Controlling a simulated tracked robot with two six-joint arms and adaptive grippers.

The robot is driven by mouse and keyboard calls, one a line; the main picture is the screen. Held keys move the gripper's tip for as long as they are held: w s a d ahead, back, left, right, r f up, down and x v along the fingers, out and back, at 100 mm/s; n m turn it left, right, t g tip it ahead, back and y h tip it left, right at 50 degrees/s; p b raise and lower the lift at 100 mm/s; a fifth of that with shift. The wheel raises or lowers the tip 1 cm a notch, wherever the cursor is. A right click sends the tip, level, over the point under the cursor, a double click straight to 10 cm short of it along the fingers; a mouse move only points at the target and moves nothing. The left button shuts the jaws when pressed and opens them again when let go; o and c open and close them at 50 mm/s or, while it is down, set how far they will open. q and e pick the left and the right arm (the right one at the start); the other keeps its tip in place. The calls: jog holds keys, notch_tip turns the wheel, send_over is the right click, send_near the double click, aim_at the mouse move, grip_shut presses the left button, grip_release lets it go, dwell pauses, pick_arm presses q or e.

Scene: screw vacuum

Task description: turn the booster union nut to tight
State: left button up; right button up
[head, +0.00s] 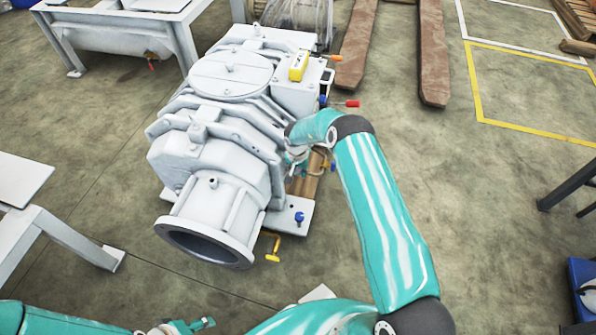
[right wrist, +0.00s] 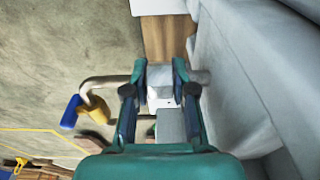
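The large white vacuum pump (head: 225,140) stands in the middle of the head view. My right gripper (head: 298,158) is low at its right side, partly hidden by my right arm. In the right wrist view, my right gripper's two fingers (right wrist: 160,72) stand apart on either side of a pale grey faceted nut (right wrist: 160,92), which appears to be the booster union nut. The nut fills most of the gap; I cannot tell whether both fingers press on it. A bent metal pipe (right wrist: 103,82) runs left from there. My left gripper (head: 195,326) is at the bottom edge, away from the pump.
A blue-handled fitting (right wrist: 71,112) and a yellow part (right wrist: 97,110) are left of my fingers. The pump wall (right wrist: 240,90) is close on the right.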

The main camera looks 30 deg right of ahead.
aim_at(298, 173)
dwell(0.3)
jog(key=r, duration=0.7)
jog(key=s+a+r, duration=0.1)
jog(key=r, duration=0.3)
jog(key=shift+a+r, duration=0.1)
jog(key=shift+r, duration=0.25)
jog(key=shift+s, duration=0.1)
jog(key=s+a+f+n+t, duration=0.2)
jog(key=s+a+f+n, duration=0.3)
jog(key=s+a+f, duration=0.35)
jog(key=s+a+r+n+g+y, duration=0.1)
jog(key=s+a+n+y, duration=0.15)
jog(key=s+a, duration=0.65)
jog(key=s+a+r+n+g+y, duration=0.1)
jog(key=s+a+r+g+y, duration=0.15)
jog(key=s+a, duration=0.65)
jog(key=shift+m+t, duration=0.25)
jog(key=shift+t, duration=0.3)
jog(key=a+p+v, duration=0.2)
jog(key=p+v, duration=0.7)
jog(key=a+r+p+v, duration=0.1)
jog(key=a+p+v, duration=0.1)
jog(key=p+v, duration=0.7)
jog(key=a+r+p+v, duration=0.1)
jog(key=a+p+v, duration=0.1)
jog(key=p+v, duration=0.7)
jog(key=shift+w+r+p, duration=0.15)
jog(key=shift+r+p, duration=0.05)
jog(key=shift+p, duration=0.85)
